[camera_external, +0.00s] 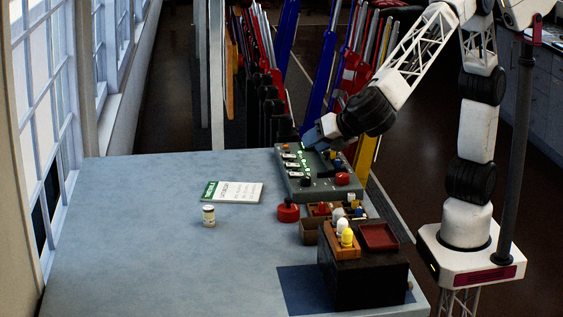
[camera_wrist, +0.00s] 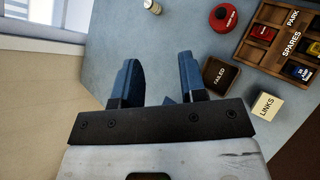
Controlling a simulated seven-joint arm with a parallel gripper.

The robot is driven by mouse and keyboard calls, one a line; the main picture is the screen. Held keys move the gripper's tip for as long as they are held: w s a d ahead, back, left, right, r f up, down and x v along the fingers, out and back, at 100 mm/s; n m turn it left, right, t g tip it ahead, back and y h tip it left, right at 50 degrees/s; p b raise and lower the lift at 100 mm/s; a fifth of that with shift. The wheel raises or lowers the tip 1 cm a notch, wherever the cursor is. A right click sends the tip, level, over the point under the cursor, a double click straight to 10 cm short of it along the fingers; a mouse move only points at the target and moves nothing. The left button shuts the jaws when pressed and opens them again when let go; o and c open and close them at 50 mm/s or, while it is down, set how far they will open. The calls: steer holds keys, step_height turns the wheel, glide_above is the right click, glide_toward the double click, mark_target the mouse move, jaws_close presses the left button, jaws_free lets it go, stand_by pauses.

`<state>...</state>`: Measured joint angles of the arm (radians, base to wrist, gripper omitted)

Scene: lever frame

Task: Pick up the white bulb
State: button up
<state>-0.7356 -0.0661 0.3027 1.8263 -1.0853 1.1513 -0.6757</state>
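A white bulb (camera_external: 342,225) stands upright in an orange-brown holder (camera_external: 345,252) on top of a dark box. A yellow bulb (camera_external: 347,238) stands just in front of it. Another pale rounded top (camera_external: 339,212) shows right behind, too small to tell clearly. My gripper (camera_external: 316,133) is above the far end of the green-grey control panel, well away from the bulbs. In the wrist view my gripper (camera_wrist: 160,78) has its two blue fingers apart, with only the table surface showing between them. No bulb shows in the wrist view.
The dark box (camera_external: 365,280) also bears a red tray (camera_external: 379,236). Behind it are a compartment tray (camera_wrist: 278,40) marked SPARES, a box marked FAILED (camera_wrist: 221,76) and a red button (camera_external: 288,212). The table's left side is clear.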

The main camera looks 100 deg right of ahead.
steer(key=a+n+t, duration=0.3)
steer(key=a+n, duration=0.1)
steer(key=a, duration=0.9)
steer(key=n+t+y, duration=0.1)
steer(key=n+y, duration=0.2)
steer(key=n, duration=0.4)
glide_toward(341, 221)
steer(key=shift+w+d+f, duration=0.3)
steer(key=shift+w+f, duration=0.05)
steer(key=shift+f, duration=0.15)
steer(key=shift+w+d+f, duration=0.35)
steer(key=shift+f, duration=0.15)
steer(key=shift+x, duration=1.35)
steer(key=shift+w, duration=0.1)
steer(key=shift+x, duration=2.5)
steer(key=shift+r, duration=0.15)
steer(key=shift+c, duration=0.4)
